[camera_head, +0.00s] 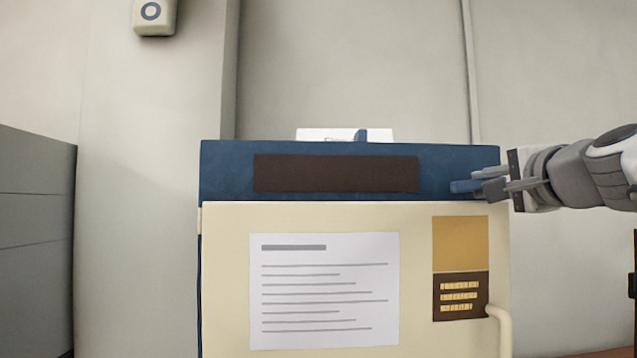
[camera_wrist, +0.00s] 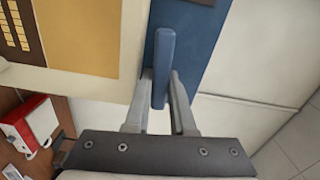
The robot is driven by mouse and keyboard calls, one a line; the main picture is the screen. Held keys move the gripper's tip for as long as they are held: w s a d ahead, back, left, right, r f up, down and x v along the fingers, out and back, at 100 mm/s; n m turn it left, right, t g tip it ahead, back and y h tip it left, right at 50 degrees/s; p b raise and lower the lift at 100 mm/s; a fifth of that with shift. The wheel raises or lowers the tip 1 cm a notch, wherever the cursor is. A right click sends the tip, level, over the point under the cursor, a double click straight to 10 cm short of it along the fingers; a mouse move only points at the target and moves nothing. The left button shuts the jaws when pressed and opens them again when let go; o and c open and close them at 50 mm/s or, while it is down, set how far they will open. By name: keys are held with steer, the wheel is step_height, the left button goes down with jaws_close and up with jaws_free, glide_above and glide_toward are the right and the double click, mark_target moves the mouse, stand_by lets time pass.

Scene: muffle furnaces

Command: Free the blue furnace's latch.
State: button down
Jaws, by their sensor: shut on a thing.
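The blue furnace (camera_head: 225,175) stands in the middle of the head view, with a cream door (camera_head: 225,300) on its front below a blue top band. The latch (camera_wrist: 164,60) is a blue bar, seen in the wrist view against the blue furnace side. Its end also shows in the head view (camera_head: 464,186) at the right of the band. My gripper (camera_head: 482,182) comes in from the right at the band's right end. In the wrist view my gripper (camera_wrist: 161,90) has its two fingers on either side of the latch's lower end, shut on it.
The door carries a white notice (camera_head: 325,290), a tan panel (camera_head: 460,243) and a curved cream handle (camera_head: 502,325) at lower right. A grey cabinet (camera_head: 38,240) stands at left. A red and white box (camera_wrist: 35,125) sits at lower left in the wrist view.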

steer(key=shift+m, duration=0.6)
steer(key=c, duration=0.8)
jaws_free()
steer(key=shift+o, duration=0.2)
steer(key=shift+f, duration=0.1)
steer(key=shift+f, duration=0.15)
